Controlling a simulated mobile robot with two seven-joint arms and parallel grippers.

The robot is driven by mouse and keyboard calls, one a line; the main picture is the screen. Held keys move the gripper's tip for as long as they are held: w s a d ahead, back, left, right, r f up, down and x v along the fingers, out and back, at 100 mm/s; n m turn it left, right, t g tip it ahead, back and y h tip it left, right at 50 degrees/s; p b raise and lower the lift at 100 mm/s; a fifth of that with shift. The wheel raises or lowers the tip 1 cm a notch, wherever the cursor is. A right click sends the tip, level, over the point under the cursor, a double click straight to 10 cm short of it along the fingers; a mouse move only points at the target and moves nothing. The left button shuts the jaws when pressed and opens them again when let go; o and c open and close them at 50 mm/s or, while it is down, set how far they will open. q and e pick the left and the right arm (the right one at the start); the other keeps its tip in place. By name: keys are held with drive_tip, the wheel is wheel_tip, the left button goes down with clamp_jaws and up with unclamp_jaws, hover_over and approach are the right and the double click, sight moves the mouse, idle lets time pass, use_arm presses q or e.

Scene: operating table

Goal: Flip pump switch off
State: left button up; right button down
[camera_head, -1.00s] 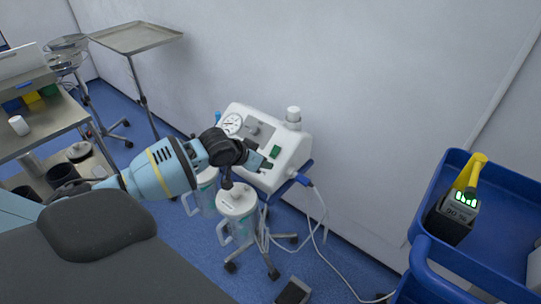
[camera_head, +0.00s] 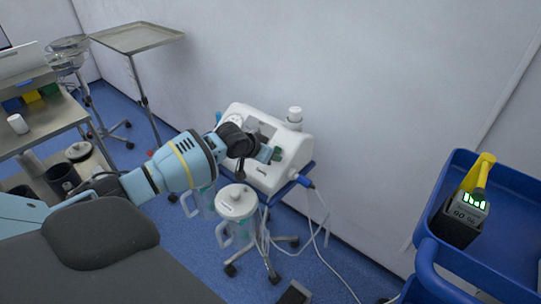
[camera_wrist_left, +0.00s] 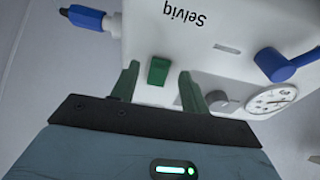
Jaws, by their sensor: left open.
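The pump is a white box (camera_head: 287,172) on a wheeled stand against the wall, with a dial gauge. It shows upside down in the left wrist view (camera_wrist_left: 180,35). Its green rocker switch (camera_wrist_left: 158,70) sits on the pump's face. My left gripper (camera_head: 267,153) is at the pump's front. In the left wrist view its two green fingers (camera_wrist_left: 159,69) are apart, one on each side of the switch. Gaps show between the switch and both fingers. Which way the switch is set cannot be told. My right gripper is not in view.
A grey knob (camera_wrist_left: 222,101), a gauge (camera_wrist_left: 270,98) and a blue fitting (camera_wrist_left: 287,65) lie beside the right finger. Suction jars (camera_head: 237,205) hang below the pump. A blue cart (camera_head: 510,210) stands at right, a dark padded table (camera_head: 110,270) in front.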

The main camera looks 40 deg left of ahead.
use_arm(q)
drive_tip(key=shift+w+f, duration=0.3)
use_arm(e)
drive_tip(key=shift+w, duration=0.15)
